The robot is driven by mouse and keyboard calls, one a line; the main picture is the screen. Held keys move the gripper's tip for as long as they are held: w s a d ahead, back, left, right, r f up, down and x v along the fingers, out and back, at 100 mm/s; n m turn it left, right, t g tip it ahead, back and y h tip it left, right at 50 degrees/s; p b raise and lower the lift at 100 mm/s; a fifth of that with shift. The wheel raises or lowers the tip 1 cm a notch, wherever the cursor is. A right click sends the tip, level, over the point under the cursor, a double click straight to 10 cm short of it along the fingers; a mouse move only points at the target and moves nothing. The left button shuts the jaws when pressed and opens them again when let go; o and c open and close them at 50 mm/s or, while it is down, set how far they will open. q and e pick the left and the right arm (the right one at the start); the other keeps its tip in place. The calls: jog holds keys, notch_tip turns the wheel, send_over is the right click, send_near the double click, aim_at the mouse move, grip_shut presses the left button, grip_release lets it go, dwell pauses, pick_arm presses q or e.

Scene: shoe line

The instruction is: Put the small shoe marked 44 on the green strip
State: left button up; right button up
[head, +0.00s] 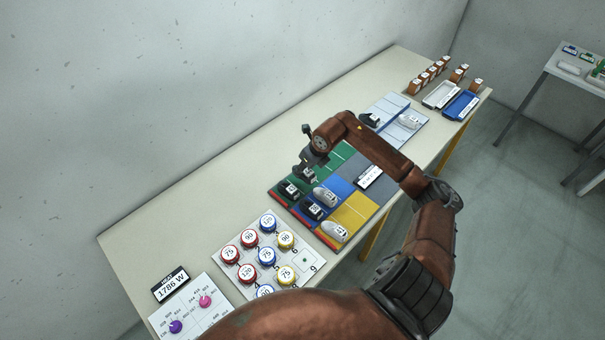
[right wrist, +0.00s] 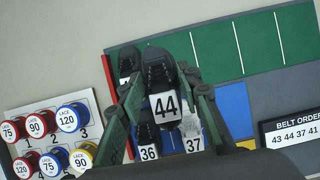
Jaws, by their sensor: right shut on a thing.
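The black shoe marked 44 (right wrist: 158,76) is between the fingers of my right gripper (right wrist: 162,90), which is shut on it. In the head view my right gripper (head: 307,167) and the held shoe (head: 309,177) are over the green strip (head: 337,157) at the back of the coloured mat; I cannot tell whether the shoe touches it. The green strip, divided by pale lines, also shows in the right wrist view (right wrist: 258,40). A black shoe (head: 289,189) stands at the strip's left end, its number partly hidden. My left gripper is not in view.
Near the held shoe are a black shoe marked 36 (right wrist: 147,136), a white shoe marked 37 (right wrist: 191,124) and another white shoe (head: 335,232) on yellow. A "BELT ORDER" card (right wrist: 292,130) reads 43 44 37 41. A lace-spool board (head: 305,262) lies left. The strip's right part is clear.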

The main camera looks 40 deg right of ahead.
jog(key=w+f, duration=0.1)
jog(key=w+d+f, duration=0.1)
jog(key=f, duration=0.1)
jog(key=d+f, duration=0.1)
jog(key=shift+w+f, duration=0.25)
jog(key=shift+w, duration=0.15)
jog(key=shift+w+f, duration=0.1)
jog(key=shift+f, duration=1.55)
jog(key=shift+f, duration=0.1)
jog(key=o, duration=1.1)
jog(key=shift+o, duration=0.3)
jog(key=v, duration=1.2)
